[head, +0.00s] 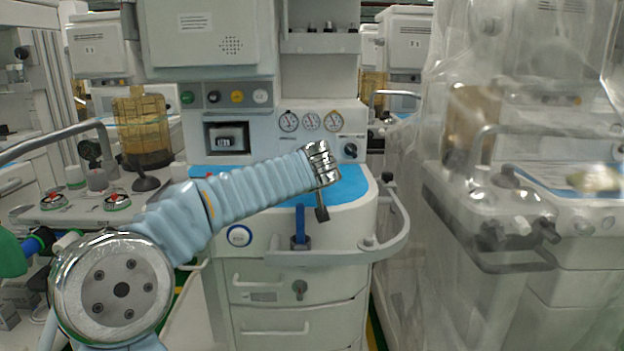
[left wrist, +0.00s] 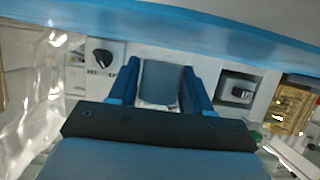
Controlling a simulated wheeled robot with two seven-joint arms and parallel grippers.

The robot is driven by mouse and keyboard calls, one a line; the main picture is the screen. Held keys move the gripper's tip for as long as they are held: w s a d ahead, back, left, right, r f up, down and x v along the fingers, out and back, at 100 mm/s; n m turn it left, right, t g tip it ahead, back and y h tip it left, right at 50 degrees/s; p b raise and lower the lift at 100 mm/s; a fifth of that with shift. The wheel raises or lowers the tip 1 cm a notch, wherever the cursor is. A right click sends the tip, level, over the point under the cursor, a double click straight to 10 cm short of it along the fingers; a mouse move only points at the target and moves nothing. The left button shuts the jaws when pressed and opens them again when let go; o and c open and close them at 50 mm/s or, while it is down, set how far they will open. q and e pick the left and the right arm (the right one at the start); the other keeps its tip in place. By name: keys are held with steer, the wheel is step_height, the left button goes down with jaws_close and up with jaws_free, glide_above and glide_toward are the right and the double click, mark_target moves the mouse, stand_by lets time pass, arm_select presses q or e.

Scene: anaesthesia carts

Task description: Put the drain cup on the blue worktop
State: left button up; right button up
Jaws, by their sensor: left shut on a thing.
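The drain cup (left wrist: 159,88) shows in the left wrist view as a smooth grey-blue body with a pale edge. My left gripper (left wrist: 158,68) is shut on it, with one blue finger on each side. The blue worktop (head: 348,187) lies on the middle cart in the head view. It also shows as a blue band (left wrist: 75,35) across the top of the left wrist view, which looks upside down. I cannot tell the cup's height above the worktop. My right gripper is not in view.
The middle cart's back panel has gauges (head: 311,121), a black knob (head: 350,150) and a small display (head: 226,138). A grey rail (head: 392,240) curves around its front right. A cart under clear plastic sheeting (head: 470,190) stands at the right. An amber canister (head: 143,125) stands at the left.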

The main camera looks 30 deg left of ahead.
arm_select(q)
steer(key=shift+f, duration=0.55)
steer(key=shift+f+b, duration=0.2)
steer(key=shift+b, duration=0.1)
steer(key=o, duration=1)
steer(key=shift+r, duration=0.15)
steer(key=shift+r+p, duration=0.25)
steer(key=shift+p, duration=0.2)
steer(key=b+v, duration=0.2)
steer(key=v, duration=1)
steer(key=shift+s+f, duration=0.1)
steer(key=shift+f, duration=0.1)
